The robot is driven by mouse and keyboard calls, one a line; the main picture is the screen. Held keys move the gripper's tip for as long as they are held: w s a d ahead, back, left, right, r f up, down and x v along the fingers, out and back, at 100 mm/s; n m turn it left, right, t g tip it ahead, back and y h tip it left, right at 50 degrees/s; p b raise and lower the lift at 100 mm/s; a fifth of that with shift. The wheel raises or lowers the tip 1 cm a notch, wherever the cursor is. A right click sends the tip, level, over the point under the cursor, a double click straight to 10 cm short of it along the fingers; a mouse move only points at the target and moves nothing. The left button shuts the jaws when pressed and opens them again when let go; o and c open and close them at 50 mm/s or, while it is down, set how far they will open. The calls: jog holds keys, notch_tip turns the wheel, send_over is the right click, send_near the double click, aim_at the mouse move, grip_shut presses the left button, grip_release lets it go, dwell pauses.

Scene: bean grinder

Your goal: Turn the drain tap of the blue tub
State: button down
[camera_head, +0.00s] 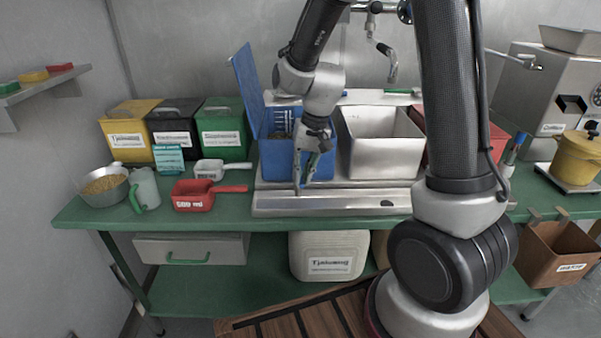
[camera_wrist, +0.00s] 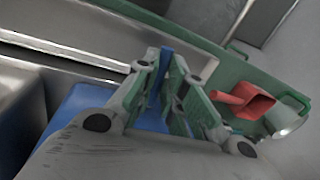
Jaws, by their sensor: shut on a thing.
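The blue tub (camera_head: 276,160) stands on the steel drain tray at the middle of the bench, with its blue lid raised at its left side. My gripper (camera_head: 304,183) points down at the tub's front face. In the wrist view, my gripper (camera_wrist: 170,72) has its green-padded fingers on either side of a narrow blue part (camera_wrist: 165,58), seemingly the tub's drain tap. The fingers are shut on it. Most of the tap is hidden by the fingers, so its turn angle cannot be told.
A steel basin (camera_head: 380,150) stands right beside the tub. A red scoop (camera_head: 195,197) and a white scoop (camera_head: 209,169) lie to the left. A white canister (camera_head: 328,257) stands on the shelf below. The bench front left of the steel tray (camera_head: 350,205) has some free room.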

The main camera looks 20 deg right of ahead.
jog(key=shift+w+d+n+g+h, duration=0.1)
jog(key=shift+w+d+n+g, duration=0.4)
jog(key=shift+n, duration=1.25)
jog(key=shift+w+d+n+g+h, duration=0.1)
jog(key=shift+d+n, duration=0.7)
jog(key=shift+n, duration=0.9)
jog(key=shift+w+d+n+g+h, duration=0.2)
jog(key=shift+d+n, duration=0.45)
jog(key=shift+n, duration=1.1)
jog(key=c, duration=1.5)
grip_release()
jog(key=shift+r, duration=0.15)
